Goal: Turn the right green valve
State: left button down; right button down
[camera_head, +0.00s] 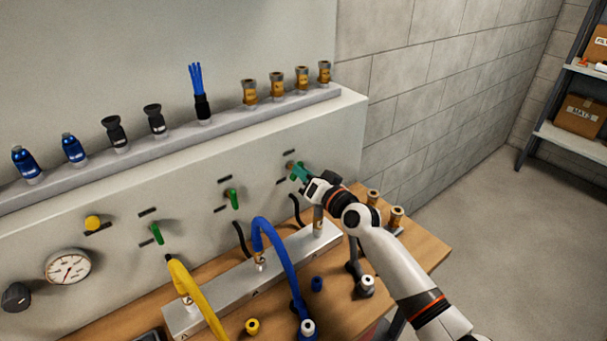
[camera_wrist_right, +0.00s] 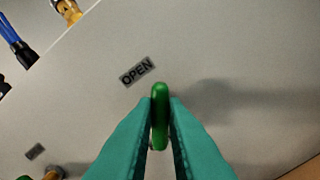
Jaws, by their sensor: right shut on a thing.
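The right green valve is on the front of the grey panel (camera_head: 330,150), at its right end. In the head view its handle is mostly hidden by my right gripper (camera_head: 299,173). In the right wrist view the green handle (camera_wrist_right: 160,112) stands between the two teal fingers of my right gripper (camera_wrist_right: 160,125), which are shut on it. A label reading OPEN (camera_wrist_right: 137,72) is on the panel beside the handle. The middle green valve (camera_head: 233,198) and the left green valve (camera_head: 157,233) are free of any gripper. My left gripper is not in view.
A metal manifold block (camera_head: 215,301) lies on the wooden table (camera_head: 415,254) below, with a blue hose (camera_head: 283,258) and a yellow hose (camera_head: 197,296). Several brass fittings stand on the ledge above. A gauge (camera_head: 68,267) is at the left. Floor is clear at right.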

jog(key=c, duration=1.5)
grip_release()
jog(key=shift+o, duration=0.2)
jog(key=v, duration=1.2)
